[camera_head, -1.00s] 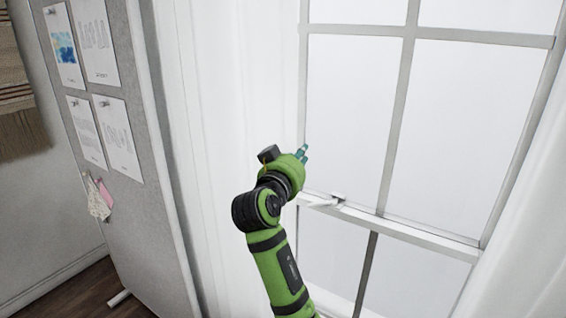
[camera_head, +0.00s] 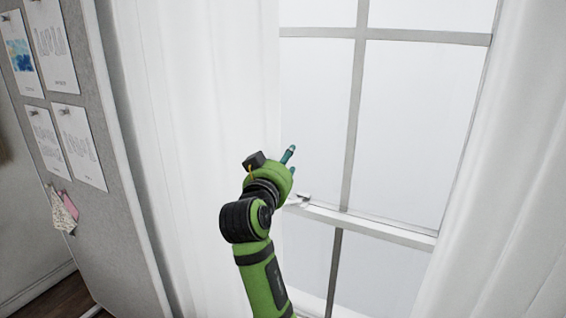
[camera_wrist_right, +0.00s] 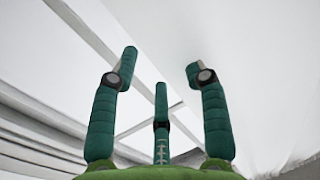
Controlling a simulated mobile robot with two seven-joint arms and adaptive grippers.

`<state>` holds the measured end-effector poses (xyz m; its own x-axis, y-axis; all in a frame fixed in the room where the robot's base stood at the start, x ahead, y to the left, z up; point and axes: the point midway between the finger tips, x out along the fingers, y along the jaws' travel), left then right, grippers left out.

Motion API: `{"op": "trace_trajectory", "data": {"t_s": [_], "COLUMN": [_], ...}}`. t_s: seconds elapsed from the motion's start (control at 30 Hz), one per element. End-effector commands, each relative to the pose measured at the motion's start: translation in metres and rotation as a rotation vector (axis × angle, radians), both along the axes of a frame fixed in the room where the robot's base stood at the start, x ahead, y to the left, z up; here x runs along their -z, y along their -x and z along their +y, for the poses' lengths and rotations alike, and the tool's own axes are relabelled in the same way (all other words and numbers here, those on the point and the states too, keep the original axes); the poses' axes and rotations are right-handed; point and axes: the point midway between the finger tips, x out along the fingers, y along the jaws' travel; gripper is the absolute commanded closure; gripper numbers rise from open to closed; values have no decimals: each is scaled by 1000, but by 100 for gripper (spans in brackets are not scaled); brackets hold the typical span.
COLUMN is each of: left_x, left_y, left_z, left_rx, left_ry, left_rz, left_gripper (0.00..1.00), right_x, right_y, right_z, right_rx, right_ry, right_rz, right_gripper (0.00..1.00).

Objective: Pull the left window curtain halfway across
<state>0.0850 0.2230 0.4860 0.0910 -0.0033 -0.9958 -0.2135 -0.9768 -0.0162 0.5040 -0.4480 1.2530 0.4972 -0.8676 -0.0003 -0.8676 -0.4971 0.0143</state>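The left curtain (camera_head: 195,120) is white and hangs in long folds at the left of the window. Its inner edge lies over the window's left side. My right gripper (camera_head: 290,157) is at that inner edge, at about the height of the window's middle rail. In the right wrist view, my gripper (camera_wrist_right: 160,80) has its teal fingers spread apart, with nothing clearly held between them. A pale, plain surface fills much of that view, and I cannot tell whether the fingers touch the curtain. My left gripper is not in view.
The window (camera_head: 415,130) has grey bars and a middle rail with a small latch (camera_head: 300,200) close to my gripper. The right curtain (camera_head: 515,170) hangs at the right. A grey pinboard (camera_head: 110,215) with papers stands at the left.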

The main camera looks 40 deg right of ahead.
Motion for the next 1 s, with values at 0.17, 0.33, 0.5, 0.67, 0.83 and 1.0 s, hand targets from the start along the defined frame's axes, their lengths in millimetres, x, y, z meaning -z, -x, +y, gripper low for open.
{"op": "trace_trajectory", "data": {"t_s": [0.17,0.33,0.5,0.67,0.83,1.0], "left_x": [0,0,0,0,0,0], "left_y": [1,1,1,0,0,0], "left_z": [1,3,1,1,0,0], "left_rx": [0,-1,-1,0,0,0], "left_ry": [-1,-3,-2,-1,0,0], "left_rz": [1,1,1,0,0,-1], "left_gripper": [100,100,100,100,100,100], "right_x": [0,0,1,1,0,0], "right_y": [0,4,18,30,37,37], "right_z": [0,9,34,54,65,66], "right_rx": [0,-2,-4,-4,-1,0], "right_ry": [0,0,-3,-2,0,0], "right_rz": [0,0,-1,0,0,0], "right_gripper": [54,54,54,54,54,54]}}
